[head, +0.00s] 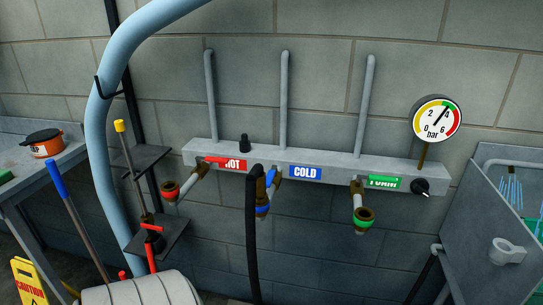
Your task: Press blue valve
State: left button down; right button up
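The blue valve (270,177) is on the grey manifold (335,164) on the wall, just left of the blue COLD label (305,172). It has a small blue handle, and below it is a brass outlet with a blue ring (262,210). A black hose (252,235) hangs beside it and hides part of the fitting. Neither of my grippers shows in the head view.
A red HOT valve (214,160) with a red-ringed outlet is to the left. A green-labelled outlet (361,215), black knob (420,186) and pressure gauge (437,119) are to the right. A large pale blue pipe (96,140) and metal sink (480,225) flank the manifold.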

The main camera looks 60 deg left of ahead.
aim_at(270, 174)
jog(key=u, duration=1.7)
jog(key=j+z, duration=0.35)
jog(key=j, duration=0.35)
jog(key=j+z, duration=0.35)
jog(key=j, duration=0.4)
jog(key=j+z, duration=0.35)
jog(key=j, duration=0.35)
jog(key=k, duration=0.05)
